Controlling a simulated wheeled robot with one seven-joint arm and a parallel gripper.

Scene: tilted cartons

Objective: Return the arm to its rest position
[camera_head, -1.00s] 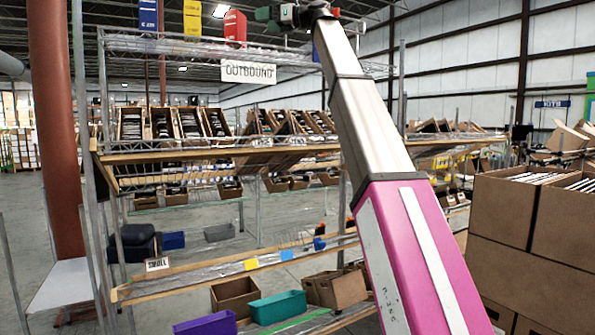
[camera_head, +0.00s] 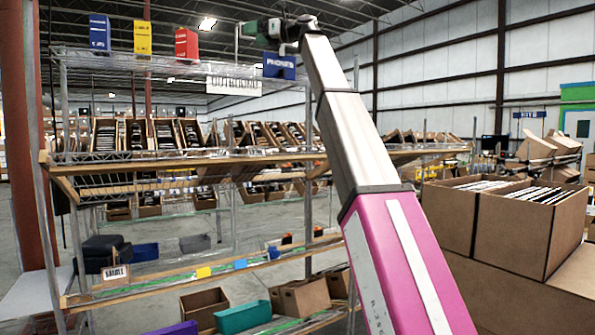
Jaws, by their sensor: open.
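My arm rises from the bottom right of the head view, with a pink lower link and a silver upper link. It leans up and to the left, in front of the rack. My gripper (camera_head: 262,30) is at the raised far end of the arm, near the top edge of the picture. It is green and dark, small in view, and points left. It is open, and nothing shows held in it.
A wire rack (camera_head: 110,160) with tilted cartons (camera_head: 190,132) stands ahead and left. Stacked brown cartons (camera_head: 530,225) stand close on the right. A teal bin (camera_head: 243,316) and a brown box (camera_head: 204,306) sit low on the rack. A red column (camera_head: 30,170) stands far left.

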